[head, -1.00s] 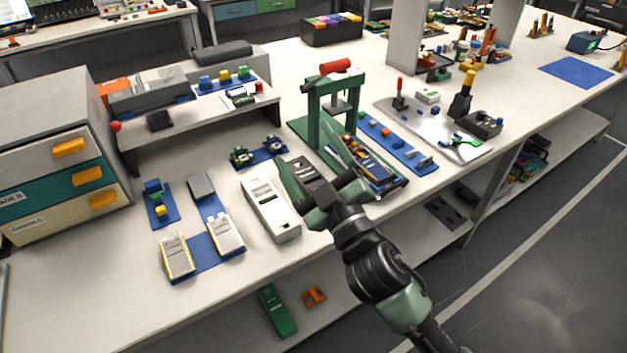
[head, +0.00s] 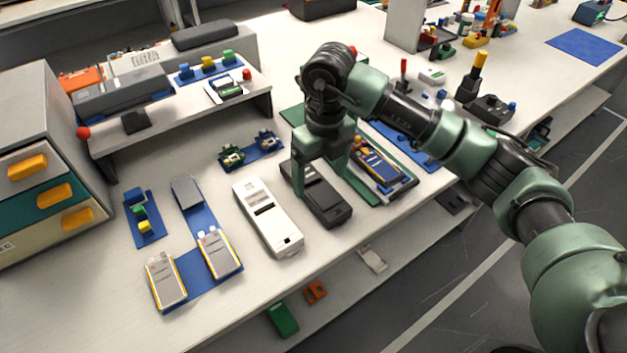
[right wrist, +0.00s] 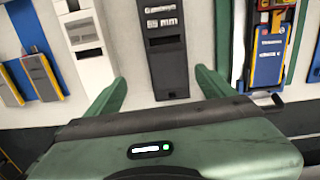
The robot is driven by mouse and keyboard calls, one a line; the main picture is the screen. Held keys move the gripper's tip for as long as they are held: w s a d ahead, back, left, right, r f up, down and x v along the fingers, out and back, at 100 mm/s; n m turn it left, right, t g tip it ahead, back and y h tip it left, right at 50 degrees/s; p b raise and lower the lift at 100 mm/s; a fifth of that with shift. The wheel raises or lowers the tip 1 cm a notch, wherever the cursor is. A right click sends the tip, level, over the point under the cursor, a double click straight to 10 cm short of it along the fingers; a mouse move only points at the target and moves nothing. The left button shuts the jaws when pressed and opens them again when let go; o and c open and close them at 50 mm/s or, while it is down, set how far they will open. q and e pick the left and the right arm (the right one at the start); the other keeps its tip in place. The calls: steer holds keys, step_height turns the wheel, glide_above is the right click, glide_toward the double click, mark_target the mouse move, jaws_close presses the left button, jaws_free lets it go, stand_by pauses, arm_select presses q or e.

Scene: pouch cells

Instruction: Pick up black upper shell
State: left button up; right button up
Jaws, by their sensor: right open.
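The black upper shell (head: 327,204) lies on the white bench, long and flat with openings in its face. It also shows in the right wrist view (right wrist: 168,65), between my two fingers. My right gripper (head: 321,178) is open and points down over the shell, with one green finger toward each long side. In the right wrist view my right gripper (right wrist: 160,80) holds nothing. My gripper hides the shell's far part in the head view. I cannot tell how high the fingertips are above the bench. My left gripper is not in view.
A white shell (head: 268,217) lies close on the left. A blue device in a dark tray (head: 378,163) lies close on the right. Pouch cells (head: 166,281) sit on a blue mat further left. A raised shelf (head: 180,113) stands behind.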

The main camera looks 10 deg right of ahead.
mark_target(323, 193)
steer(key=shift+h, duration=0.3)
steer(key=f, duration=0.2)
steer(key=f+p, duration=0.1)
steer(key=f, duration=0.2)
steer(key=d+f, duration=0.1)
steer(key=f, duration=0.1)
steer(key=shift+w+f, duration=0.2)
steer(key=shift+w, duration=0.1)
steer(key=c, duration=1.5)
